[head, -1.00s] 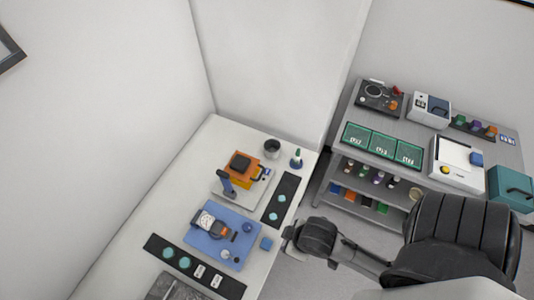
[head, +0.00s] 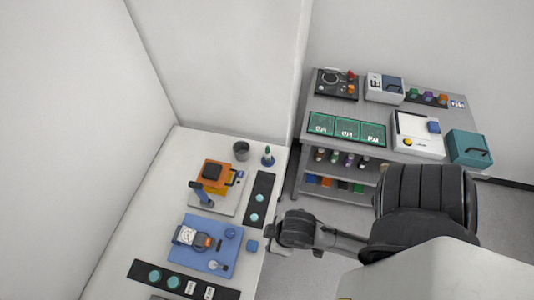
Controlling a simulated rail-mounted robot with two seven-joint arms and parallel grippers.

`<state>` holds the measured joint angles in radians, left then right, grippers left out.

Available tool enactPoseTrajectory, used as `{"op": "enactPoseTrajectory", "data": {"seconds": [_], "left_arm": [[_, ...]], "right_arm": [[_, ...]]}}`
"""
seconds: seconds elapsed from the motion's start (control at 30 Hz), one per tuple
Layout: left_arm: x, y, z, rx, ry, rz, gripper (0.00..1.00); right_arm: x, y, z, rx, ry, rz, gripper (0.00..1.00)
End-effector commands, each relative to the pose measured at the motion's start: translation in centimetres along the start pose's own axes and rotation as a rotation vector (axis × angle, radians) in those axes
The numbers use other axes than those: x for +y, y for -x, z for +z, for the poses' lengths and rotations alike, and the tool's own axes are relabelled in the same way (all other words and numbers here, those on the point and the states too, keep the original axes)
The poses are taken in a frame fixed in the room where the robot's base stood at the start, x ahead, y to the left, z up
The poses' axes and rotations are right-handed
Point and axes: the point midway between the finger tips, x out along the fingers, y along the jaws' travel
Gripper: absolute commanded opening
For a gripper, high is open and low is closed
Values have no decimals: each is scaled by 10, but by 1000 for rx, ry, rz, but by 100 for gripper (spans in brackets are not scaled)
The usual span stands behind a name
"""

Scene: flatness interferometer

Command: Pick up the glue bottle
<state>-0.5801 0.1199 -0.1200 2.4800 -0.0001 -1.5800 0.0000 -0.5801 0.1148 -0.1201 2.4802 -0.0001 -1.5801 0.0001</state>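My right arm comes in from the lower right. Its black end, with the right gripper (head: 276,238), is by the bench's right edge, well nearer than the bottle and apart from it. The fingers are too small and dark to tell open from shut. My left gripper is not in view.
A grey cup (head: 241,150) stands just left of the bottle, and a black strip with round discs (head: 260,200) lies in front. An orange device (head: 214,178) and a blue mat (head: 196,262) are nearby. A grey shelved cart (head: 300,133) stands to the right.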

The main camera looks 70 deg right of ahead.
Motion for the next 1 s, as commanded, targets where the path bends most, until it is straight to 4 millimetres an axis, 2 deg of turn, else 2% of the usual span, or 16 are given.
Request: {"op": "enactPoseTrajectory", "data": {"seconds": [0.43,0.6,1.0], "left_arm": [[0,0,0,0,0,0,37],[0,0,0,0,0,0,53],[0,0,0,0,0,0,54]], "right_arm": [[3,0,1,-2,9,7,51],[3,0,1,-2,9,7,51],[1,0,0,-1,3,2,51]]}}
